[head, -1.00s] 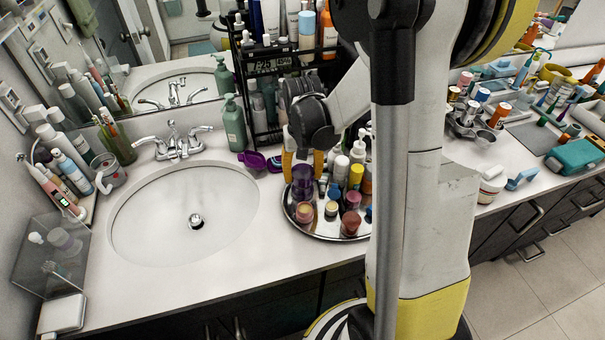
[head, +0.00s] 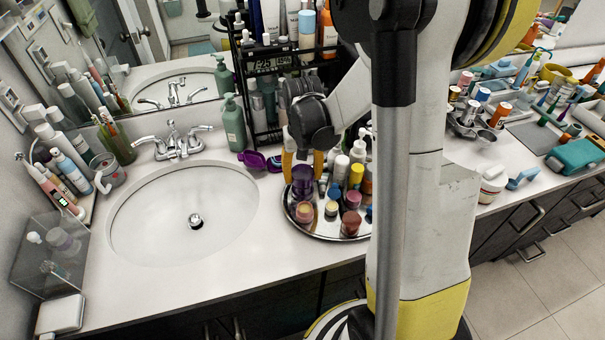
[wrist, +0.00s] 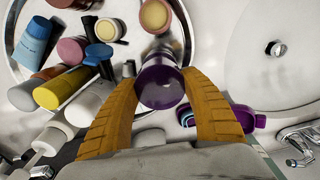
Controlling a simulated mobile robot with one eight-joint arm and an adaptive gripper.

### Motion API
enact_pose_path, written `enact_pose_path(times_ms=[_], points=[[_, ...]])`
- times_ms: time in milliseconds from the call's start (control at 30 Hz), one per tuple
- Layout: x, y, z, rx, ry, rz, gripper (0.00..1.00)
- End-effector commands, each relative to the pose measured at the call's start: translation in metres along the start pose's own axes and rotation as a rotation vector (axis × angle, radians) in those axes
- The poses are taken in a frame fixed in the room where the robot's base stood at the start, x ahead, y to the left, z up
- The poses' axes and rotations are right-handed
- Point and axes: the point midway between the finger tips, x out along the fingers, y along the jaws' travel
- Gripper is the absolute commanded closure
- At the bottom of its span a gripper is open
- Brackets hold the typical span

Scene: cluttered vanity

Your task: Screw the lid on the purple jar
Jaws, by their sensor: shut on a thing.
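The purple jar (head: 302,190) stands upright at the left part of the round mirrored tray. A dark purple lid (wrist: 160,88) is at its top; I cannot tell whether it is seated or threaded. My gripper (head: 302,163) points down over the jar, one yellow finger on each side. In the wrist view my gripper (wrist: 162,98) is shut on the purple lid, its orange-yellow fingers on either side. The lid hides most of the jar below, though some of the jar's side (wrist: 164,50) shows beyond it.
The tray (head: 318,236) also holds several small jars, tubes and bottles close to the right of the purple jar. A purple object (head: 252,160) lies to the left behind it. A black shelf (head: 268,118) stands behind, and the sink (head: 150,215) is to the left.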

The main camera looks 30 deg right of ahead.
Motion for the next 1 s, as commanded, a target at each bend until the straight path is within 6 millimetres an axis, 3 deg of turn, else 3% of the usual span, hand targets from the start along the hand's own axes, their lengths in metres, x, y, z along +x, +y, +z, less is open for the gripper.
enact_pose_path(times_ms=[1000], points=[[0.021,0.000,0.000,0.000,0.000,0.000,0.86]])
